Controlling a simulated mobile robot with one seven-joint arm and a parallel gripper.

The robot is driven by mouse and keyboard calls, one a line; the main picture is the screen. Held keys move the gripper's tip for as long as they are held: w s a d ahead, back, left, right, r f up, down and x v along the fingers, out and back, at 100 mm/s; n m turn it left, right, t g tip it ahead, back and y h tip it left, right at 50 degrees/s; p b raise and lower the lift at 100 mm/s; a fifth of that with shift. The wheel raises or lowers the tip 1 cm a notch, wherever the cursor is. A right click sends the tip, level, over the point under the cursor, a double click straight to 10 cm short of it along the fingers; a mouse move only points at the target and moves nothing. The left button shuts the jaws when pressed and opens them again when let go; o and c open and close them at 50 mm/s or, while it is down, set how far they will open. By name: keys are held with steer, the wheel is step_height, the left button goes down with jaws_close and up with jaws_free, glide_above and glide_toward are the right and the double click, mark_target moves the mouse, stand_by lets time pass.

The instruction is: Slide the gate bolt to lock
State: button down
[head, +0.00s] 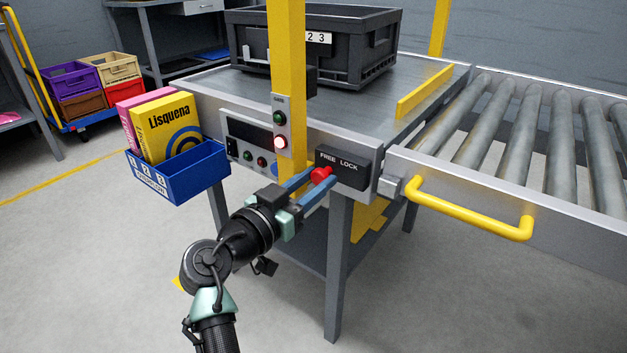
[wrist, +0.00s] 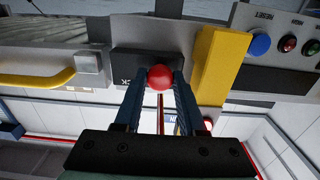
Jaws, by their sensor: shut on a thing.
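The bolt's round red knob (head: 321,174) sticks out of a black housing (head: 350,170) marked FREE LOCK on the table's front corner. The knob stands at the FREE end, left of LOCK. My gripper (head: 317,181) has its two blue fingers on either side of the knob and is shut on it. In the wrist view the red knob (wrist: 160,77) sits between the fingertips, in front of the black housing (wrist: 135,64). The roller gate (head: 470,195) with a yellow handle (head: 475,213) is at the right. A grey block (head: 388,187) on its left end is beside the housing.
A yellow post (head: 287,60) rises just left of the housing, with a lit red lamp (head: 280,142) and a dark green one above. A button panel (head: 253,145) and a blue bin (head: 185,180) of boxes are further left. A black crate (head: 310,55) stands on the table.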

steer(key=s+d, duration=0.1)
steer(key=s+d+p, duration=0.1)
steer(key=d, duration=0.1)
steer(key=shift+s+d, duration=0.25)
steer(key=shift+s, duration=0.05)
steer(key=shift+f, duration=0.1)
steer(key=shift+d, duration=0.1)
steer(key=c, duration=0.5)
jaws_free()
steer(key=shift+s+a, duration=0.2)
steer(key=shift+a, duration=0.05)
steer(key=p+v, duration=0.3)
steer(key=v, duration=0.9)
steer(key=shift+s, duration=0.25)
